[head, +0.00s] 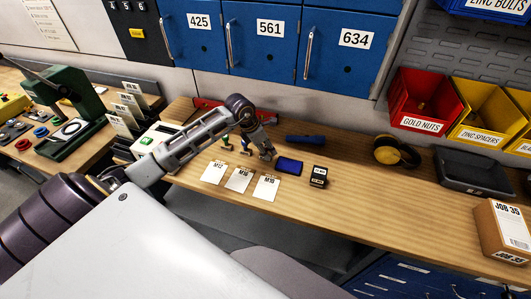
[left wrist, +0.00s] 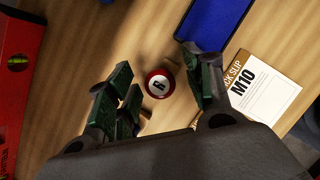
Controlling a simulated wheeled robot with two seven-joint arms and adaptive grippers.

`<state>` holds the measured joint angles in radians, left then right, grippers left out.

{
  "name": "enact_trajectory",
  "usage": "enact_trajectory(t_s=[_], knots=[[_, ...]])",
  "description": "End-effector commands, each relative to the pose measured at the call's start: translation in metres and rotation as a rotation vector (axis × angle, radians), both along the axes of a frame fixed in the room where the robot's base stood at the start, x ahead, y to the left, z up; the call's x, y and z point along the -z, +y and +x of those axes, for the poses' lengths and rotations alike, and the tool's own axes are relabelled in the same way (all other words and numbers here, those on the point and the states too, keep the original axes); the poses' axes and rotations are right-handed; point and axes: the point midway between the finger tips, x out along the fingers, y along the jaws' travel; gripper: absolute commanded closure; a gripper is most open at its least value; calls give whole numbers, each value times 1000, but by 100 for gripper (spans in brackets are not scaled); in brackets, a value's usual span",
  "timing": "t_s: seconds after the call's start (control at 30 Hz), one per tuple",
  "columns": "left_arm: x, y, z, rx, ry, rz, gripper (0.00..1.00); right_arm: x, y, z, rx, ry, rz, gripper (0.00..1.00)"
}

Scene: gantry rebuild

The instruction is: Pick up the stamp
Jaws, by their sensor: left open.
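A small round-topped object with a white face, a dark mark and a red rim, seemingly the stamp (left wrist: 158,86), stands on the wooden bench in the left wrist view. It sits between the spread fingers of my left gripper (left wrist: 163,92), with bare bench showing around it. I cannot tell if a finger touches it. In the head view my left gripper (head: 262,153) points down at the bench, beside a blue pad (head: 289,165). I cannot make out the stamp there. My right gripper is not in view.
Three slips (head: 239,180) lie in front of the gripper. A small black box (head: 318,176) stands right of the blue pad. Small upright items (head: 226,141) stand left of the gripper. A red level (left wrist: 18,75) lies at left in the wrist view.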

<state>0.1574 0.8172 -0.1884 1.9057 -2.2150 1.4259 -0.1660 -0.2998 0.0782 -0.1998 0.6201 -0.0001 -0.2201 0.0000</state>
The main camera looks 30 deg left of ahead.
Motion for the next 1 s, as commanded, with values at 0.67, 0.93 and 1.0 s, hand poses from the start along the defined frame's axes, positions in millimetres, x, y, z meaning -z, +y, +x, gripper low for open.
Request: enact_trajectory(t_s=[0.67, 0.93, 1.0], knots=[[1, 0, 0, 0, 0, 0, 76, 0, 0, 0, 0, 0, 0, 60], [1, 0, 0, 0, 0, 0, 100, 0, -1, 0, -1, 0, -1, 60], [1, 0, 0, 0, 0, 0, 100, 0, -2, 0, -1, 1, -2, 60]])
